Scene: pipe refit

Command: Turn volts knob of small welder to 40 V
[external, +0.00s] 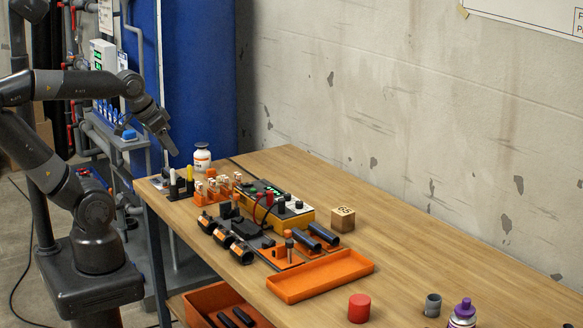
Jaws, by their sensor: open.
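The small welder (291,217) is a yellow box with a dark top, standing at the middle of the wooden bench. Its top carries a small green-lit display (271,191), dark and pale knobs (290,197), and a red and a black lead. The display's digits are too small to read, and I cannot tell which knob is the volts knob or where it points. My gripper (173,152) is open and empty. It points down above the left end of the bench, well to the left of the welder and apart from it.
An orange tray (320,276), a wooden cube (343,219) and a red cylinder (359,308) stand to the right.

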